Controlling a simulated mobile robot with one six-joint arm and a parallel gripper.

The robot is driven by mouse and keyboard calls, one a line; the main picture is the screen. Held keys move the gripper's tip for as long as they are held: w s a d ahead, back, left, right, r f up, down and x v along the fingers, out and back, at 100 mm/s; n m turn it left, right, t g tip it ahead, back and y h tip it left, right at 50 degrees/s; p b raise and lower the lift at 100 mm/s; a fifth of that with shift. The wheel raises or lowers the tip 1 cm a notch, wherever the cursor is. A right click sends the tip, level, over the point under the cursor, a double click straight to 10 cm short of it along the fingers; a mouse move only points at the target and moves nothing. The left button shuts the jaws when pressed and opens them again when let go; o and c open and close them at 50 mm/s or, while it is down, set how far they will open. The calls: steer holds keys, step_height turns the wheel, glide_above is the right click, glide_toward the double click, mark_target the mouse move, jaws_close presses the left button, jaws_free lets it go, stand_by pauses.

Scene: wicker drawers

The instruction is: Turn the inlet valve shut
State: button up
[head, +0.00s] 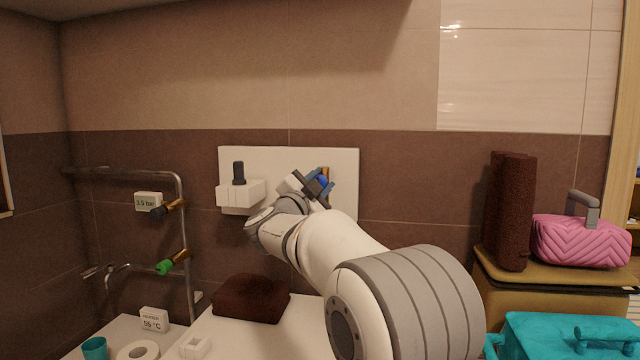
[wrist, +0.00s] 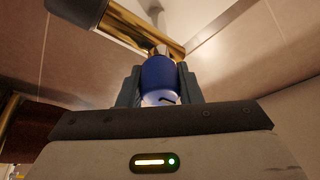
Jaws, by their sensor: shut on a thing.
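A blue valve knob (wrist: 158,72) sits on a brass fitting (wrist: 130,22) in the wrist view. My gripper (wrist: 157,84) is shut on this knob, one dark finger on each side. In the head view my gripper (head: 319,184) is at the white wall panel (head: 290,160), and only a little of the blue knob (head: 323,181) shows between its fingers. A brass piece (head: 325,171) shows just above it. Two other brass valves are on the pipe at left, one with a black handle (head: 158,212) and one with a green handle (head: 164,267). No readable label marks the inlet.
A white wall box with a dark knob (head: 239,173) is left of my gripper. A "3.5 bar" display (head: 148,201) hangs by the pipe (head: 184,225). A folded brown towel (head: 251,297) lies below. Brown rolls (head: 509,211) and a pink bag (head: 580,241) stand at right.

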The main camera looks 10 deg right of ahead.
steer(key=o, duration=1)
steer(key=shift+c, duration=0.2)
steer(key=v, duration=0.7)
steer(key=shift+s+a, duration=0.25)
steer(key=shift+a, duration=0.05)
